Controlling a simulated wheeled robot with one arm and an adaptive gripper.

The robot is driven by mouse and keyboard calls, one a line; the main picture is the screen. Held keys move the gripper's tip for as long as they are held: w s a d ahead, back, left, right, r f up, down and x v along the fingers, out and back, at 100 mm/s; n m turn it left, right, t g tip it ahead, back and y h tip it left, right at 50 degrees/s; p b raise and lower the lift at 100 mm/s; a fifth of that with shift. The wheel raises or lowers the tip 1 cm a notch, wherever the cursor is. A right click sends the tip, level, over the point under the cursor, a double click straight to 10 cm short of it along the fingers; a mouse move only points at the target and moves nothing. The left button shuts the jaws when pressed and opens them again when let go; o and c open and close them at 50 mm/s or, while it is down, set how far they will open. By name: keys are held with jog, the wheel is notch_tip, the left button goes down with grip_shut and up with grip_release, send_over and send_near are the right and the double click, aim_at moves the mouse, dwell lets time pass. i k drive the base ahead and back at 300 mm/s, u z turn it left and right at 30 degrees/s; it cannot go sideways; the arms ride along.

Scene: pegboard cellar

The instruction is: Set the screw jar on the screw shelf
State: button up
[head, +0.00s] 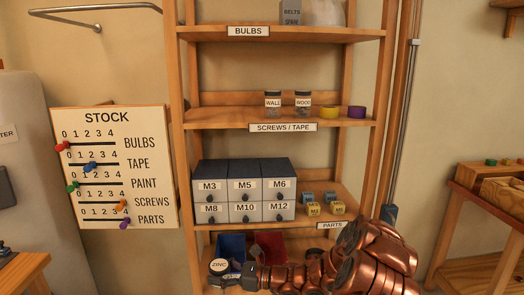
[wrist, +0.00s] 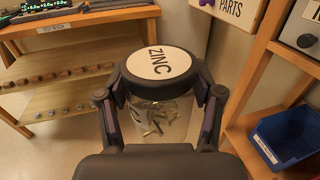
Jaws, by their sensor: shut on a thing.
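The screw jar (wrist: 162,120) is clear, with screws inside and a dark lid whose white label reads ZINC. My gripper (wrist: 160,112) is shut on it, one finger on each side below the lid. In the head view the jar's lid (head: 219,266) shows low at the left front of the shelving, with my gripper (head: 232,279) around it. The screw shelf (head: 222,117), labelled SCREWS / TAPE, is well above. It holds WALL (head: 273,104) and WOOD (head: 303,104) jars, a yellow tape roll (head: 330,111) and a purple one (head: 356,112).
The screw shelf's left part is bare. Below it, a drawer cabinet (head: 243,185) and small boxes (head: 326,205) fill the PARTS shelf. Blue (wrist: 290,135) and red (head: 271,245) bins sit low. A STOCK board (head: 112,165) stands left; a workbench (head: 488,190) stands right.

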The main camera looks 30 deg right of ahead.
aim_at(211, 119)
jog(key=z, duration=1.3)
jog(key=i, duration=0.55)
jog(key=u, duration=0.75)
